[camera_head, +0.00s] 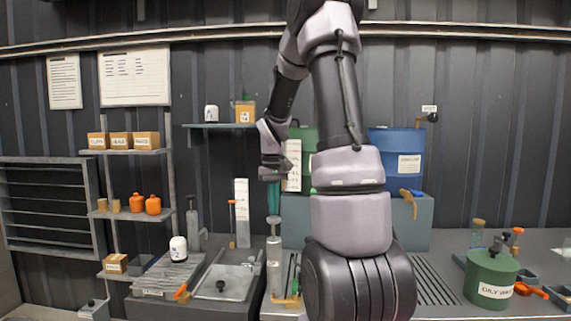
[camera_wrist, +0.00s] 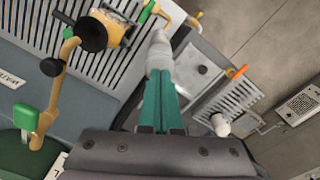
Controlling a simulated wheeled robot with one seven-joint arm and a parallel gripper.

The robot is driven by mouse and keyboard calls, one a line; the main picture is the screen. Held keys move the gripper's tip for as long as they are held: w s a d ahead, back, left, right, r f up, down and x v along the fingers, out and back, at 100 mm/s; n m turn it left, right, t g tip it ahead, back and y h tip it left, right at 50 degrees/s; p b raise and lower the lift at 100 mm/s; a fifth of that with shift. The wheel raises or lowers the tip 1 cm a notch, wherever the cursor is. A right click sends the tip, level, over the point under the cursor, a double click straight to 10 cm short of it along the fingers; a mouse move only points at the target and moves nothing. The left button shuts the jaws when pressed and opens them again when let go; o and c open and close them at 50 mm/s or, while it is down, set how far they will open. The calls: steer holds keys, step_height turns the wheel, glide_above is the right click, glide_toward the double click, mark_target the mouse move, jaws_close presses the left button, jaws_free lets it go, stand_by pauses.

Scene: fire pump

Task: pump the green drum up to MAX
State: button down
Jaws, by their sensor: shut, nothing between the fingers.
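The green drum (camera_head: 304,135) stands on the blue-grey platform behind my arm, which hides much of it; a white scale strip (camera_head: 293,165) is in front, its marks too small to read. A green curve at the lower left of the wrist view (camera_wrist: 12,155) looks like the drum. My gripper (camera_head: 273,207) points down with its teal fingers together, shut and empty. It is right above a pale upright pump (camera_head: 274,262); I cannot tell if they touch. In the wrist view the fingers (camera_wrist: 159,78) line up with a pale cylinder (camera_wrist: 159,52). A brass tap with green handle (camera_wrist: 62,70) is left of them.
A blue drum (camera_head: 396,155) stands right on the platform (camera_head: 420,225). A grey tray (camera_head: 225,283) lies left of the pump, with a tall white scale board (camera_head: 242,212) behind. A green oily-waste can (camera_head: 490,277) is at the right. Shelves with boxes stand at the left.

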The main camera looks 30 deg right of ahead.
mark_target(274, 217)
steer(key=shift+f, duration=2.9)
steer(key=shift+r, duration=0.1)
steer(key=shift+r, duration=3.2)
steer(key=s+a+r+m+t+y, duration=0.1)
steer(key=s+a+r+t, duration=0.2)
steer(key=s+a+r, duration=0.3)
steer(key=s+a+r+m+t+y, duration=0.1)
steer(key=s+a+r+m+t, duration=0.1)
steer(key=s+a+r+t, duration=0.2)
steer(key=s+a+r, duration=0.3)
steer(key=s+r, duration=0.3)
steer(key=s, duration=0.3)
steer(key=shift+s+a, duration=0.2)
steer(key=shift+s, duration=0.1)
